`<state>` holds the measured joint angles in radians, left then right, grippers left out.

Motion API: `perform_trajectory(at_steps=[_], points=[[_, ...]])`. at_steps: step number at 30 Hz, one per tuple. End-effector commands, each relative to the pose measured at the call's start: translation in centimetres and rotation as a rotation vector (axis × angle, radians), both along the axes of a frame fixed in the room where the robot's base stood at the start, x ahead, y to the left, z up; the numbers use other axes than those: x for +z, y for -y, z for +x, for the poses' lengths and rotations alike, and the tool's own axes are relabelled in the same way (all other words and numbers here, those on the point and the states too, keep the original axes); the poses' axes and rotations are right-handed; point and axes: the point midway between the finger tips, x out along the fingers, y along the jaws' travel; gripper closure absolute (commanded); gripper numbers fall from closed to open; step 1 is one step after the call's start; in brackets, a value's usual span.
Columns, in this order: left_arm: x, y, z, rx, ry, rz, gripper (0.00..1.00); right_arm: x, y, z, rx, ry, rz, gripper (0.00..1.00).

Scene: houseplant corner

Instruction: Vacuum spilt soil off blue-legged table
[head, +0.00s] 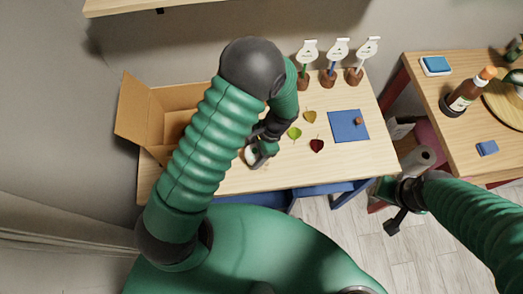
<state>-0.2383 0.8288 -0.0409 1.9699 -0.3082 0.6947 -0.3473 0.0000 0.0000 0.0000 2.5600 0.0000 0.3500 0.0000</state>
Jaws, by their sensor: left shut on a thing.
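The blue-legged table (365,172) has a pale wood top and stands in front of me. My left gripper (262,152) is low over its front middle, shut on a small white and dark thing (251,155) that my arm mostly hides. I cannot tell whether this is the vacuum. A little brown shows beside it, too small to tell as soil. My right gripper (394,208) hangs over the floor, right of the table; its fingers are too unclear to tell open from shut.
An open cardboard box (143,110) is at the table's left. Loose leaves (316,145) and a blue mat (347,126) lie right of my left gripper. A second table (440,100) holds a brown bottle (466,92).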

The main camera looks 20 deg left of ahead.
Motion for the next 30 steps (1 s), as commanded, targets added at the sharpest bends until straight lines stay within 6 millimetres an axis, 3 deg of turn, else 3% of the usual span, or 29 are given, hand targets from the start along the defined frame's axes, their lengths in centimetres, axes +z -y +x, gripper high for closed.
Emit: perform_trajectory(at_steps=[18, 30], points=[[-0.1, -3.6, -2.2, 0.001, 0.0, 0.001, 0.9, 1.1, 0.0, 0.0, 0.0, 0.0, 0.0, 0.64], [-0.3, -4.1, -0.4, 0.0, -0.001, 0.001, 0.9, 1.3, 0.0, 0.0, 0.0, 0.0, 0.0, 0.64]])
